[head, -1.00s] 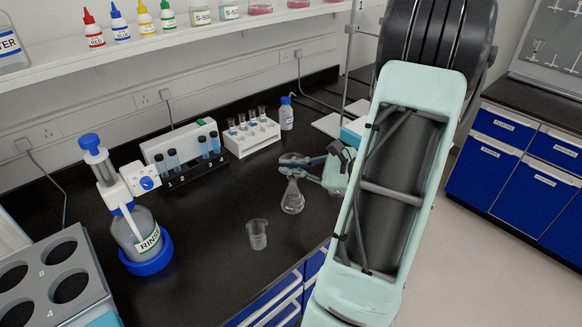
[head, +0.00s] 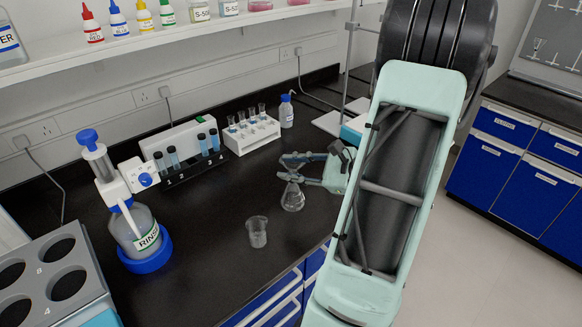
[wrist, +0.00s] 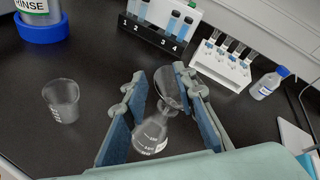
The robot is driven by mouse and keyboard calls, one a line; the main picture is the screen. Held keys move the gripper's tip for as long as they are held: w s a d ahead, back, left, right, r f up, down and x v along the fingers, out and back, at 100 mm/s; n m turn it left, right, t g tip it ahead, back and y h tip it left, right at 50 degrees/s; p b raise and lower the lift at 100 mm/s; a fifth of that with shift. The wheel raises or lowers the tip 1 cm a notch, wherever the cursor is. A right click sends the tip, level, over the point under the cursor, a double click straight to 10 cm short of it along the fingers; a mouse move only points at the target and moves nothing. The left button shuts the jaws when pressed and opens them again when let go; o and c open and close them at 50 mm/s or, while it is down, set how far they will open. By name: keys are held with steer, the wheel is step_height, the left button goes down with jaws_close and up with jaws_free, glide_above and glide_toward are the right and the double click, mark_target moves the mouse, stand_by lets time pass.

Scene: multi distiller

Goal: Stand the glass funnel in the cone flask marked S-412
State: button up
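The clear cone flask (head: 292,200) stands upright on the black bench; it also shows in the wrist view (wrist: 151,136). It carries a small white label that is too small to read. The glass funnel (wrist: 170,88) is mouth up directly over the flask's neck, and its lower end appears to be in the neck. My gripper (wrist: 166,98) is open, with one blue-padded finger on each side of the funnel. A gap shows between the left finger and the funnel; the right finger is close to its rim. In the head view my fingers (head: 290,168) partly hide the funnel.
A small beaker (head: 257,231) stands in front left of the flask. Behind are a black vial rack (head: 196,171), a white tube rack (head: 254,141) and a blue-capped bottle (head: 286,112). The RINSE bottle (head: 137,232) stands left. Bare bench surrounds the flask.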

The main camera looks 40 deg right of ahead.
steer(key=v, duration=1.2)
steer(key=shift+f, duration=0.1)
